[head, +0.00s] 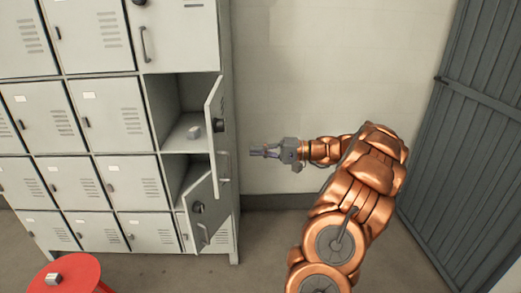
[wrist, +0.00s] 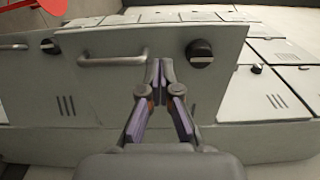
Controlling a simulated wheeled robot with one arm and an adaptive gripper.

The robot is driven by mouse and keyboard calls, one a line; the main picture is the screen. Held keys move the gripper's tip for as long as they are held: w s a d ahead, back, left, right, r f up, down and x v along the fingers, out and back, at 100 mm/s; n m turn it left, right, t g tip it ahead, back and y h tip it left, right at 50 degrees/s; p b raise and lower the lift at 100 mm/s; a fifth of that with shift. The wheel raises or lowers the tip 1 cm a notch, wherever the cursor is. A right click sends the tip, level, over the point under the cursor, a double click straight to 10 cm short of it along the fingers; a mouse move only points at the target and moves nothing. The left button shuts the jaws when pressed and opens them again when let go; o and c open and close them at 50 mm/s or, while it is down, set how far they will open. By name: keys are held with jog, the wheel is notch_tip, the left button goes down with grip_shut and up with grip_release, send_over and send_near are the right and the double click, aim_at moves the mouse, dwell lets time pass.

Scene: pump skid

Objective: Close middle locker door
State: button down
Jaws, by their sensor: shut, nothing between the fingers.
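Two grey locker doors stand open in the right-hand column in the head view. The upper open door (head: 215,140) juts outward and has a black knob and a bar handle; the lower open door (head: 200,212) hangs below it. I cannot tell for certain which one is the middle door. My gripper (head: 254,151) is shut and empty, to the right of the upper door, pointing left at it. In the wrist view the closed fingertips (wrist: 160,66) lie in front of that door's face (wrist: 95,85), between its handle and knob. Whether they touch is unclear.
A small grey block (head: 193,131) sits inside the upper open compartment. A red round stool (head: 68,272) with a grey object on it stands at the lower left. Closed lockers (head: 90,115) fill the left. A grey slatted door (head: 468,130) stands at the right, and bare wall lies behind.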

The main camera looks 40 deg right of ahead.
aim_at(215, 151)
jog(key=p+x, duration=0.2)
jog(key=x, duration=0.8)
jog(key=shift+w+a, duration=0.1)
jog(key=shift+a, duration=0.1)
